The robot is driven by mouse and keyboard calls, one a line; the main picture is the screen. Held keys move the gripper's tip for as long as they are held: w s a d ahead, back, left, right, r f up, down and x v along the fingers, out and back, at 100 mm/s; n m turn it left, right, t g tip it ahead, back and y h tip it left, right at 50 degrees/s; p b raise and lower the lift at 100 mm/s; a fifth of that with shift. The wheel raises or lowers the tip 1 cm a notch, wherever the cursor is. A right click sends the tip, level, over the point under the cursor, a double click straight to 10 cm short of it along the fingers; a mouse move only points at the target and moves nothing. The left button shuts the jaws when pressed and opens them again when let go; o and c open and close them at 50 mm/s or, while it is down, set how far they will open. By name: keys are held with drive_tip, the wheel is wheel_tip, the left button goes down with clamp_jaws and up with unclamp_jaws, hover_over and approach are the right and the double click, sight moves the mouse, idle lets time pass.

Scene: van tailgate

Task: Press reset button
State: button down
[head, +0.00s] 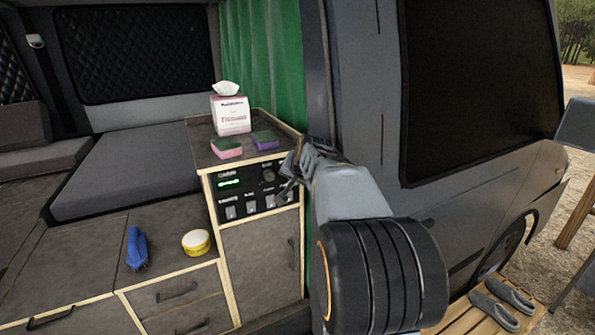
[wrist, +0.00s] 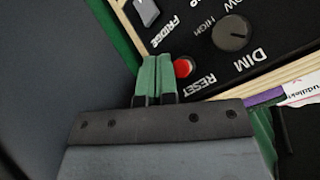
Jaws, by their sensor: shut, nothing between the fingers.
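The black control panel (head: 254,203) is on the front of the cabinet, with a green display, knob and several switches. In the wrist view, the red reset button (wrist: 183,67) sits on the panel next to the label "RESET". My gripper (wrist: 163,60) is shut and empty, its green fingertips together just left of the button in that view. Whether the fingertips touch the panel or button, I cannot tell. In the head view, my gripper (head: 283,190) is at the right side of the panel, and the button is not visible there.
The DIM knob (wrist: 232,33) and the fridge switch (wrist: 146,12) are close to the button. A tissue box (head: 231,115), a pink sponge (head: 227,148) and a purple sponge (head: 265,140) sit on the cabinet top. A blue brush (head: 136,248) and yellow tub (head: 196,242) lie on the lower counter.

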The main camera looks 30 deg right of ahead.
drive_tip(key=shift+w, duration=0.15)
drive_tip(key=shift+w, duration=0.4)
drive_tip(key=shift+w+p, duration=0.3)
drive_tip(key=shift+w, duration=0.2)
idle(0.9)
drive_tip(key=shift+s+f, duration=0.1)
drive_tip(key=shift+s, duration=0.05)
drive_tip(key=shift+s+a+b, duration=0.1)
drive_tip(key=shift+s+b, duration=0.5)
drive_tip(key=shift+s, duration=0.2)
drive_tip(key=shift+s+a+b, duration=0.15)
drive_tip(key=shift+s+b, duration=0.6)
drive_tip(key=shift+s, duration=0.5)
drive_tip(key=shift+s+a+b, duration=0.15)
drive_tip(key=shift+s+b, duration=0.6)
drive_tip(key=shift+s, duration=0.5)
